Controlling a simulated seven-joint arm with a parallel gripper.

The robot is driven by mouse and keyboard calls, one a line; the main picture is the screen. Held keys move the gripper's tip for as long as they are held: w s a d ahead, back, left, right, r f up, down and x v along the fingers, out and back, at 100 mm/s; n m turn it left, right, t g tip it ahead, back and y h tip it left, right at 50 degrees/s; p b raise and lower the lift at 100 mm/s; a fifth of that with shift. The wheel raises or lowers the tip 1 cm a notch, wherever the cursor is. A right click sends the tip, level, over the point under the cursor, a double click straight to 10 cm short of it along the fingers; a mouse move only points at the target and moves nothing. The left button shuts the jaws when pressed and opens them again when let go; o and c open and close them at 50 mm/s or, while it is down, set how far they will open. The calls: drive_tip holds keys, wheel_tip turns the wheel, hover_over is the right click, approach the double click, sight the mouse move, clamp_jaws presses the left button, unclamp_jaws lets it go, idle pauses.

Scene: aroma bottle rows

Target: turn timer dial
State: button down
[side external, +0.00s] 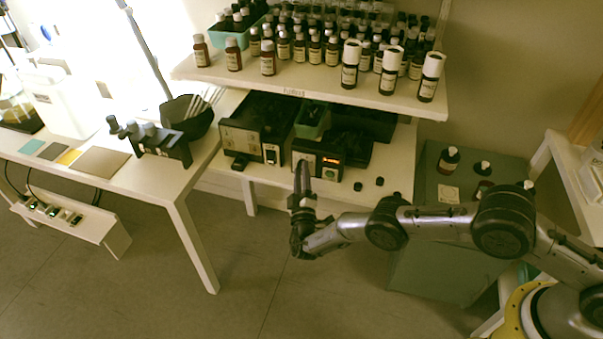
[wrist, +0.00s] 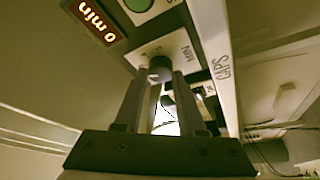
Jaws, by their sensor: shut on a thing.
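The timer (side external: 318,159) is a small dark box with a light front panel, a lit orange display (side external: 331,162) and a green button (side external: 330,173). In the wrist view the display (wrist: 97,20) reads "0 min", and the green button (wrist: 137,4) shows at the top edge. The dial (wrist: 160,66) is a dark round knob on the white panel beside the "MIN" marking. My gripper (wrist: 160,76) is shut on the dial, one finger on each side. In the side view my gripper (side external: 301,168) points up at the timer's front left and hides the dial.
A dark device (side external: 258,130) with a white switch stands left of the timer on the low shelf. Small dark caps (side external: 358,186) lie to its right. The upper shelf (side external: 290,91) with several bottles overhangs from behind. The floor below is clear.

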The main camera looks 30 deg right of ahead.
drive_tip(key=c, duration=0.5)
unclamp_jaws()
drive_tip(key=shift+s, duration=0.1)
drive_tip(key=v, duration=1.3)
drive_tip(key=shift+s, duration=0.3)
drive_tip(key=shift+a, duration=0.1)
